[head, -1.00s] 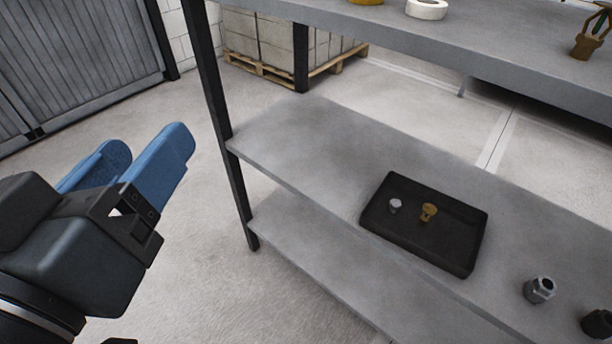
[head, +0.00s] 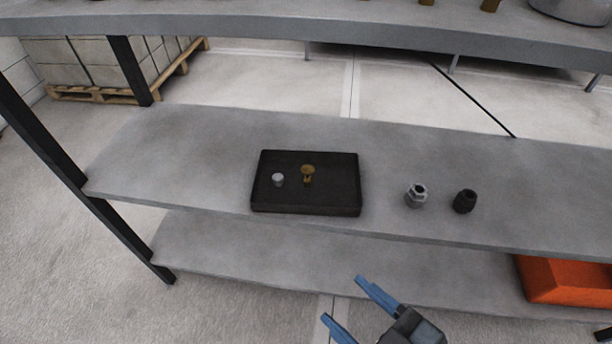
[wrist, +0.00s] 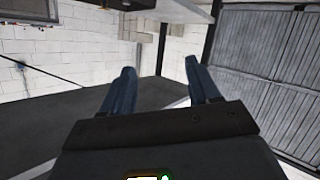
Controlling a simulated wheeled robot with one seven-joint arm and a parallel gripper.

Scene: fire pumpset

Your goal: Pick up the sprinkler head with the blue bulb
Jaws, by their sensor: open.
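No blue bulb can be made out in any view. A black tray (head: 335,195) on the middle shelf holds a small brass fitting (head: 308,174) and a small silver piece (head: 278,180). The brass fitting could be a sprinkler head, but no bulb colour shows on it. Two brass pieces (head: 490,5) on the upper shelf are cut off by the top edge of the head view. My gripper (head: 342,300) is open and empty, in front of the shelves and below the tray in the picture. Its blue fingers (wrist: 160,68) also show apart in the wrist view.
A silver hex fitting (head: 416,196) and a dark fitting (head: 465,201) stand right of the tray on the middle shelf (head: 190,160). An orange box (head: 568,280) sits on the lower shelf. A black post (head: 60,150) stands at left.

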